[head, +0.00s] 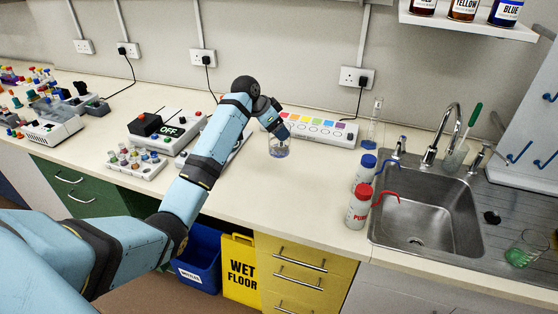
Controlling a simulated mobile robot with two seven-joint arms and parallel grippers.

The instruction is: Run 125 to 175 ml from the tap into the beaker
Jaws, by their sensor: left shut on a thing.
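My left gripper (280,134) is shut on a small clear glass beaker (279,149) near the middle of the bench. The beaker looks upright, at or just above the worktop; I cannot tell if it touches. Its graduations and contents are too small to read. The chrome tap (440,138) stands behind the steel sink (418,218) at the right, well apart from the beaker. No water stream is visible under the spout. My right gripper is not in view.
Blue-capped (364,174) and red-capped (358,207) wash bottles stand at the sink's left edge. A tall glass cylinder (373,128) stands behind them. A glass with green (525,249) is on the drainer. A strip of coloured buttons (318,128) lies behind the beaker. Bench between beaker and bottles is clear.

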